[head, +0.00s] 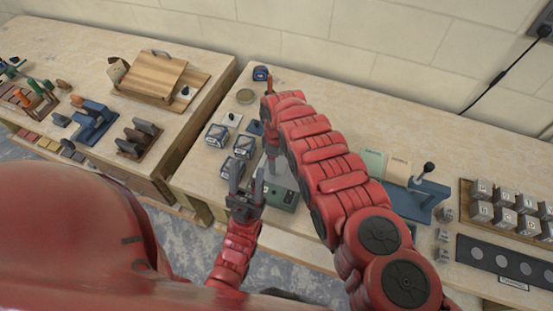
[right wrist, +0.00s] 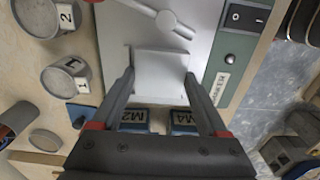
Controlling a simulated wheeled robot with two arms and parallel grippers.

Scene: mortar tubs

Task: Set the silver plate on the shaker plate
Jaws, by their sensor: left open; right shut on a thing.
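The silver plate (right wrist: 160,75) is a pale square between the two fingers of my right gripper (right wrist: 161,78), which is shut on it. It is over the grey shaker plate (right wrist: 205,40) in the right wrist view; I cannot tell whether they touch. The shaker's green body (right wrist: 236,62) has a switch and a label, and shows in the head view (head: 284,198). In the head view my right arm comes over the bench, and the silver plate is hard to make out there.
Several labelled cube moulds (head: 217,135) stand left of the shaker. Two numbered tubs (right wrist: 65,78) show in the right wrist view. A blue press (head: 415,195) and several grey cubes (head: 505,200) are at the right. A gap separates this bench from the left one.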

